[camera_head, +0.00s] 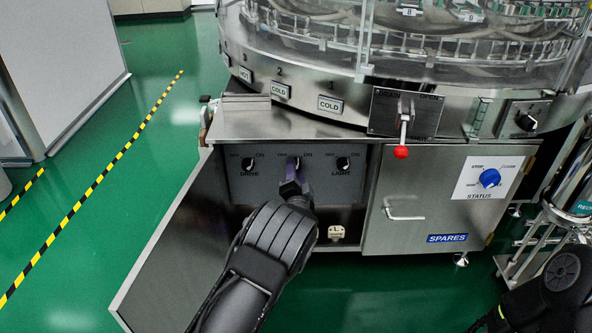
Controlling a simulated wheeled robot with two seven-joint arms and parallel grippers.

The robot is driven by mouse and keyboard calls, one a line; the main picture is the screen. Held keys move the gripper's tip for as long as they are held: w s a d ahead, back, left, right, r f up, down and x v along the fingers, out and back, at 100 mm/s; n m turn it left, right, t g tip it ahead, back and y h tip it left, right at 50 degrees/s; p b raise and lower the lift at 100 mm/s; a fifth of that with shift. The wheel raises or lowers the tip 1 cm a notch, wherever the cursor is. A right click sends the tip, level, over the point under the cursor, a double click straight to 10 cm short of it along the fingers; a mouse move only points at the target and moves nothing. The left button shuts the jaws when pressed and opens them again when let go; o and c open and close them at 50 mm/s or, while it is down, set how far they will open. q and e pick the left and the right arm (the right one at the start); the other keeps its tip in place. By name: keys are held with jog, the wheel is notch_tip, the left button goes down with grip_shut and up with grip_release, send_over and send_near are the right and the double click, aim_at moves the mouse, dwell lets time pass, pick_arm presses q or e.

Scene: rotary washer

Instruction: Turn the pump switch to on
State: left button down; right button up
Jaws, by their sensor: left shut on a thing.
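The control panel (268,190) sits in an open compartment at the lower middle of the washer. It carries three rotary switches in a row, labelled DRIVE at the left and LIGHT at the right. The middle one, the pump switch (294,161), has OFF and ON marks above it. Its own name label is hidden behind my left gripper (295,177). My left gripper reaches up from below and is shut on the middle switch's knob. The knob's exact angle is partly hidden. Part of my right arm shows at the lower right; its gripper is out of view.
The compartment door (172,245) hangs open at the left. A red-knobbed lever (401,151) hangs above right of the panel. The SPARES door (415,205) with a bar handle and a blue STATUS knob (489,178) are to the right.

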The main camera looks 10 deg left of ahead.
pick_arm(q)
jog(key=m, duration=0.4)
jog(key=shift+h, duration=0.3)
jog(key=shift+m, duration=0.3)
jog(key=c, duration=1)
grip_release()
jog(key=shift+o, duration=0.2)
jog(key=p+v, duration=0.3)
jog(key=v, duration=0.4)
jog(key=shift+s+f, duration=0.15)
jog(key=shift+s, duration=0.25)
